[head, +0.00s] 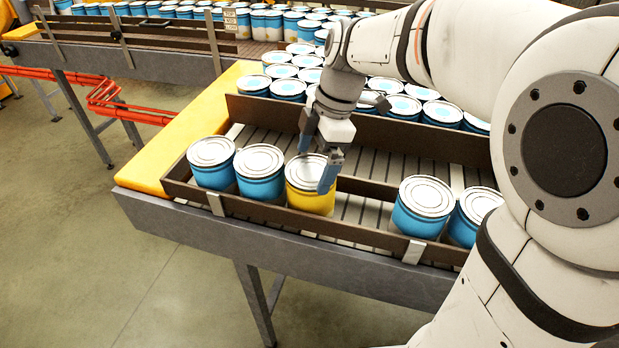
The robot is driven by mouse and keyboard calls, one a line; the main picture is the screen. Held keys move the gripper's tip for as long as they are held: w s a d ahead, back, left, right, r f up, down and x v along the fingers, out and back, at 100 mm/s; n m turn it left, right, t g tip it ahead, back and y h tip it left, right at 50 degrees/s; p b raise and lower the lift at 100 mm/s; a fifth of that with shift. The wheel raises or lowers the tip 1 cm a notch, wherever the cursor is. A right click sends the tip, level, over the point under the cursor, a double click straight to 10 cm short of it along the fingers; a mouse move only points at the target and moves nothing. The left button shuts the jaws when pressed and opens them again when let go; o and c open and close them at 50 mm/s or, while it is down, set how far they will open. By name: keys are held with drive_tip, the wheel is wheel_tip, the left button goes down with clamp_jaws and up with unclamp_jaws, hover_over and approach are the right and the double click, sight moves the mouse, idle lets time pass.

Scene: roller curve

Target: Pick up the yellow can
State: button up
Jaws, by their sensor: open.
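The yellow can (309,199) stands upright with a pale lid in the front lane of the roller conveyor. A blue can (260,180) stands close on its left, and there is a gap on its right. My gripper (316,172) points down at the yellow can with its fingers apart. One blue-grey fingertip shows in front of the can's right side. The other finger is above the lid's far left edge in the picture. I cannot tell whether either finger touches the can.
Another blue can (211,164) stands at the lane's left end, and blue cans (423,208) stand right of the gap. Brown rails (270,229) edge the lane. Many cans (288,90) fill the lanes behind. An orange guard rail (130,112) stands at left.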

sight(311, 170)
drive_tip(key=p+x, duration=0.1)
drive_tip(key=x, duration=0.4)
drive_tip(key=shift+w+d+f+p, duration=0.1)
drive_tip(key=shift+w+f+p, duration=0.05)
drive_tip(key=shift+f+p, duration=0.15)
drive_tip(key=shift+r, duration=0.1)
drive_tip(key=c, duration=0.9)
